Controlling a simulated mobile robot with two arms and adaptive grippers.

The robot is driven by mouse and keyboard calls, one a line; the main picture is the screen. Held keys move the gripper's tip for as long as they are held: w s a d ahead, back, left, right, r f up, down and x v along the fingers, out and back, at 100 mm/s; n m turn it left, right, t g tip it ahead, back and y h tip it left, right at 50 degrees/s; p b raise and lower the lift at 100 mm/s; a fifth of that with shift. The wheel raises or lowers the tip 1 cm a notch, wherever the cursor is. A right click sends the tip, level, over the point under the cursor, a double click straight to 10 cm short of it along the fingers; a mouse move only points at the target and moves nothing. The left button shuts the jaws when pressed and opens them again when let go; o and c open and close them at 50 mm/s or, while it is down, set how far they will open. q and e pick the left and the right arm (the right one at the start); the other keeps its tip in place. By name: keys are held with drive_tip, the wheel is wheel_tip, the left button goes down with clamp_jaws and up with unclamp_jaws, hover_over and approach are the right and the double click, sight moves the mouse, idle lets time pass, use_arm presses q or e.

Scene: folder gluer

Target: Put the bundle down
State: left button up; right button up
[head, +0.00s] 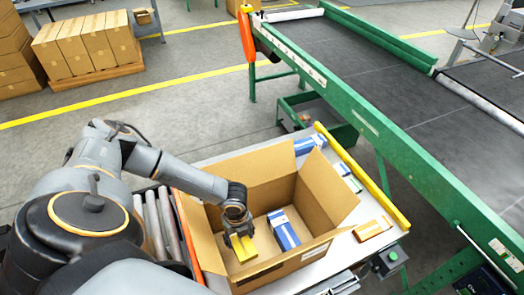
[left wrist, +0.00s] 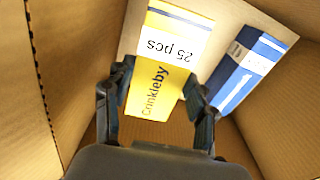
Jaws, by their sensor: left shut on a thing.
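In the head view the yellow bundle (head: 244,249) shows below my left gripper (head: 238,232), inside an open cardboard box (head: 298,256). The gripper is shut on the bundle. I cannot tell whether the bundle touches the box floor. A blue and white bundle (head: 283,229) is in the box, to the right of the yellow one and apart from it; it also shows in the left wrist view (left wrist: 247,68). My right gripper is not in view.
The box stands on a light table (head: 222,156) with a yellow rail (head: 362,176) on its right. A green-framed conveyor (head: 375,125) runs along the right. Box flaps stand open around the gripper.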

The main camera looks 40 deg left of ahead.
sight(240, 246)
use_arm(q)
drive_tip(key=shift+s+f, duration=0.2)
drive_tip(key=shift+f, duration=0.25)
drive_tip(key=shift+m, duration=0.3)
wheel_tip(240, 246, down, 6)
drive_tip(key=shift+r, duration=0.15)
drive_tip(key=shift+f, duration=1.95)
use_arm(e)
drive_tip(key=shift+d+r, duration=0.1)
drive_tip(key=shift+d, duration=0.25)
use_arm(q)
drive_tip(key=shift+f, duration=0.1)
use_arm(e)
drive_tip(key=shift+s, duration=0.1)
use_arm(q)
drive_tip(key=shift+f, duration=0.15)
drive_tip(key=o, duration=1.2)
drive_tip(key=shift+o, duration=0.2)
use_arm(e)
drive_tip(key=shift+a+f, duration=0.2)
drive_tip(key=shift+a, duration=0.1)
